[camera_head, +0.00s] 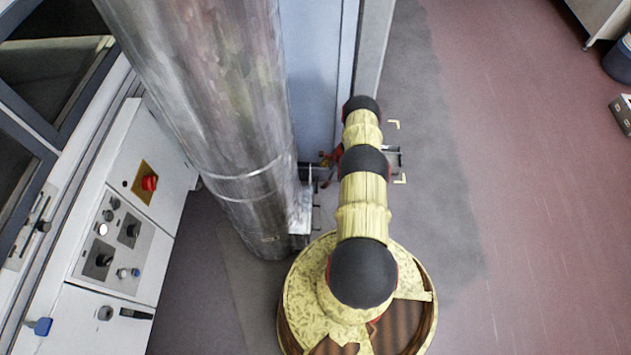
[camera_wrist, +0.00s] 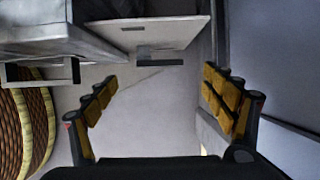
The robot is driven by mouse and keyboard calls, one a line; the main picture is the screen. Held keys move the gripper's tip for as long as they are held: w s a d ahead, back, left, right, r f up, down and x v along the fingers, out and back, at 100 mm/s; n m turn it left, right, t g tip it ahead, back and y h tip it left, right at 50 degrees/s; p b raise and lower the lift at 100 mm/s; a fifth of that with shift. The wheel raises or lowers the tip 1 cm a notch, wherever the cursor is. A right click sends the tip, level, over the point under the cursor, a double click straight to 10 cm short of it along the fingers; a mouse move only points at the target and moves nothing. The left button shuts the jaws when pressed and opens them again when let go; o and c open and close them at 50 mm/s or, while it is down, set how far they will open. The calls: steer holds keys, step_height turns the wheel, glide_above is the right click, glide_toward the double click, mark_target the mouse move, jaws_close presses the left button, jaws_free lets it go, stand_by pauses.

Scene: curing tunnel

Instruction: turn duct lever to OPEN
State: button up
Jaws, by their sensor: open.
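The duct is a large dented metal pipe (camera_head: 215,110) left of centre in the head view. A pale bracket (camera_head: 302,215) and thin dark handle-like parts (camera_head: 312,170) stick out from its right side; I cannot tell which is the lever. My arm mostly hides the gripper in the head view.
A white control cabinet (camera_head: 115,240) with knobs and a red switch (camera_head: 149,183) stands at left. A pale blue panel (camera_head: 315,80) stands behind the duct.

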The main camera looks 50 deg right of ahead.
steer(key=b+x, duration=0.3)
steer(key=x, duration=0.4)
steer(key=shift+f, duration=0.3)
steer(key=shift+a, duration=0.1)
steer(key=c, duration=0.4)
steer(key=shift+a, duration=0.1)
steer(key=c, duration=1.3)
